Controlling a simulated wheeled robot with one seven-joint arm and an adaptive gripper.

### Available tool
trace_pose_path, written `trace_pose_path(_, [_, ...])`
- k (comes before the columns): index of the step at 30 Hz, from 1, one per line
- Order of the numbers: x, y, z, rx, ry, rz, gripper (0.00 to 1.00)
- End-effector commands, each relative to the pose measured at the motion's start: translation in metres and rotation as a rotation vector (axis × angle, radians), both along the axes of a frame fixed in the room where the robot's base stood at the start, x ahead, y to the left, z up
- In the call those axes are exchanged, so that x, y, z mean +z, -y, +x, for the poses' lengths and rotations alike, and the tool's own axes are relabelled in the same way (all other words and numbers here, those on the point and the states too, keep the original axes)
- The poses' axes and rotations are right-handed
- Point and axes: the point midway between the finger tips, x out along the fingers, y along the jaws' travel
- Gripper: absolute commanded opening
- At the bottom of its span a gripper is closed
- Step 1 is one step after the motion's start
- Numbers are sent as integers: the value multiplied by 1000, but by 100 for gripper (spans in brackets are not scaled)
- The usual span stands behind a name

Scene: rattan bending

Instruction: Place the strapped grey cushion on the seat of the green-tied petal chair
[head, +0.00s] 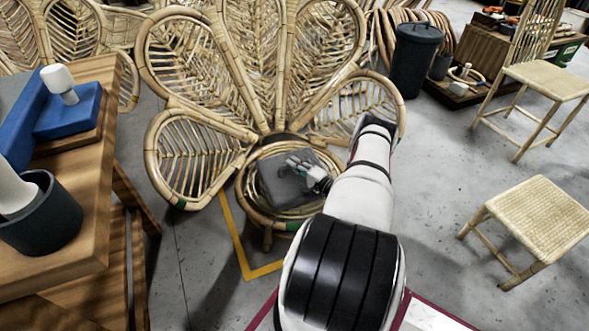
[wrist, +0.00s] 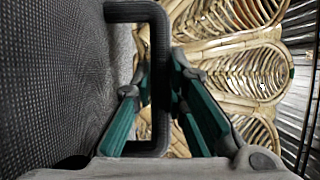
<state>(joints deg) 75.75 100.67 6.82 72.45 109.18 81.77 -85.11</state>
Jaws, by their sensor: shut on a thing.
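The green-tied petal chair (head: 258,217) stands ahead in the head view, with large woven rattan petals around a round seat. The grey cushion (head: 278,186) appears over the seat, inside its ring. I cannot tell if it touches the seat. In the wrist view the cushion (wrist: 55,85) fills the left side, and its dark strap (wrist: 135,12) stands out as a loop. My gripper (head: 299,165) is at the cushion's upper side. In the wrist view my gripper (wrist: 160,88) has its green-padded fingers on both sides of the strap, shut on it.
A wooden bench (head: 95,190) with a blue tool (head: 70,110) and a dark pot (head: 45,225) stands close on the left. A dark bin (head: 414,62) is behind right. A woven stool (head: 538,217) and a rattan chair (head: 548,80) stand right. Grey floor between is clear.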

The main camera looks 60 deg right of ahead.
Motion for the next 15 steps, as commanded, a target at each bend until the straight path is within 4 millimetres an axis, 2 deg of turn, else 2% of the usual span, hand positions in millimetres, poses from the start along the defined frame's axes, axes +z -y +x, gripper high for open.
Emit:
trace_pose_path(10, [-2, 1, 0, 0, 2, -1, 0])
trace_pose_path(11, [-2, 0, 0, 0, 1, -1, 18])
trace_pose_path(12, [-2, 0, 0, 0, 1, -1, 27])
trace_pose_path(13, [-2, 0, 0, 0, 1, -1, 33])
trace_pose_path(15, [-2, 0, 0, 0, 1, -1, 33])
